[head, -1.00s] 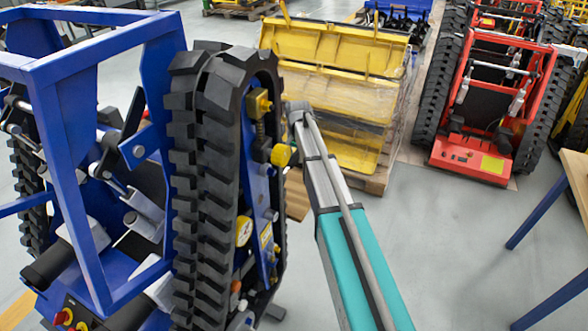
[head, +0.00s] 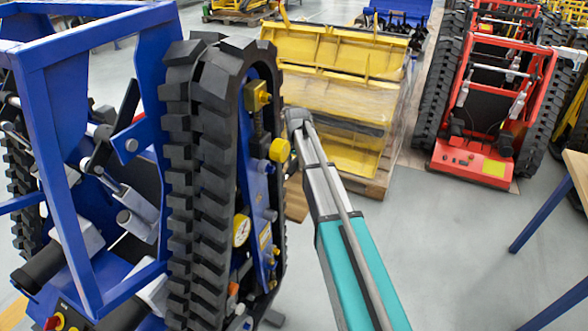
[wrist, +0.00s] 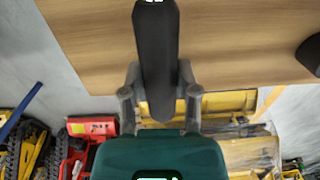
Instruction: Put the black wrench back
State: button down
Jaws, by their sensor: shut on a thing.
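In the wrist view the black wrench (wrist: 157,60) shows as a long dark bar with a rounded near end. My gripper (wrist: 160,92) is shut on it, one grey finger on each side. Its far end reaches the top edge of the picture, where small white marks show; no wrench jaw can be made out. A wooden board or tabletop (wrist: 90,45) lies behind the wrench; whether they touch cannot be told. In the head view neither the gripper nor the wrench can be made out.
A blue tracked carrier (head: 88,305) with a black track (head: 205,190) stands close at left. A yellow wrapped load (head: 330,95) sits on a pallet behind my arm. A red carrier (head: 480,160) and a wooden-topped table (head: 577,170) are at right. Grey floor (head: 450,240) between is clear.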

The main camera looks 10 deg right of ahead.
jog(key=shift+f, duration=0.1)
jog(key=shift+c, duration=1.8)
grip_release()
jog(key=shift+r, duration=0.2)
notch_tip(320, 180, up, 12)
jog(key=p, duration=1.2)
jog(key=shift+d+f, duration=0.2)
jog(key=s+n, duration=0.7)
jog(key=s, duration=2.2)
jog(key=shift+a, duration=0.4)
jog(key=shift+s, duration=0.1)
